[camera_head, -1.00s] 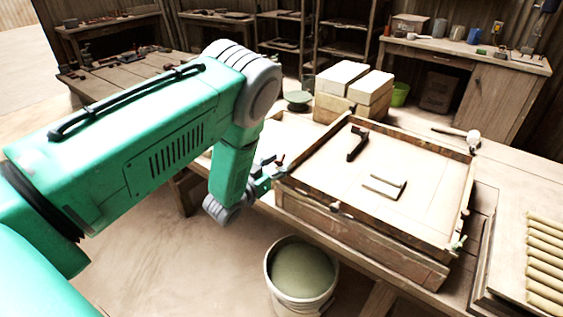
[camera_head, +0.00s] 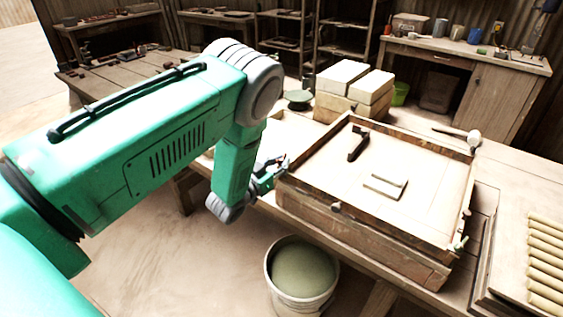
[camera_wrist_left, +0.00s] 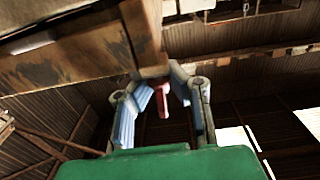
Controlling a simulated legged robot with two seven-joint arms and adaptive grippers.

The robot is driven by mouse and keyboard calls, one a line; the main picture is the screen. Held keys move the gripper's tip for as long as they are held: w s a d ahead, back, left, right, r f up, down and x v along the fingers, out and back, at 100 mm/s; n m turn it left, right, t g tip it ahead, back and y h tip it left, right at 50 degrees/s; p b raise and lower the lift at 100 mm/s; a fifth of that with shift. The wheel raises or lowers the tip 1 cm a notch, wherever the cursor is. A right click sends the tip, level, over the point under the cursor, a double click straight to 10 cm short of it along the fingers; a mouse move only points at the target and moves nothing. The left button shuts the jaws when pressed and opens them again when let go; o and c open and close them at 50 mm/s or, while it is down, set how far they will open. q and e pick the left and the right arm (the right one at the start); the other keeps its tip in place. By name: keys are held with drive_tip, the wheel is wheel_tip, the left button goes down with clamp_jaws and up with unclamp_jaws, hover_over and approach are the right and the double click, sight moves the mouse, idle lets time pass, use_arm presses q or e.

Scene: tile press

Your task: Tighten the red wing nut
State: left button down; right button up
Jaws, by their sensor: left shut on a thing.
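The red wing nut (camera_wrist_left: 162,100) shows between the fingers of my left gripper (camera_wrist_left: 160,88) in the left wrist view, below a wooden corner. My left gripper is shut on it. In the head view my left gripper (camera_head: 274,170) is at the left corner of the wooden tile frame (camera_head: 390,238), with a small bit of red beside it. The nut's threads and its contact with the frame are hidden. My right gripper is not in view.
A black-handled tool (camera_head: 358,144) and a pale U-shaped handle (camera_head: 385,187) sit on the panel inside the frame. A bucket (camera_head: 301,279) stands below the front edge. Pale blocks (camera_head: 353,88) are behind, and rolled rods (camera_head: 545,262) lie at right.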

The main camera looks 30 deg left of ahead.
use_arm(q)
drive_tip(key=shift+s+f, duration=0.1)
drive_tip(key=shift+f, duration=0.05)
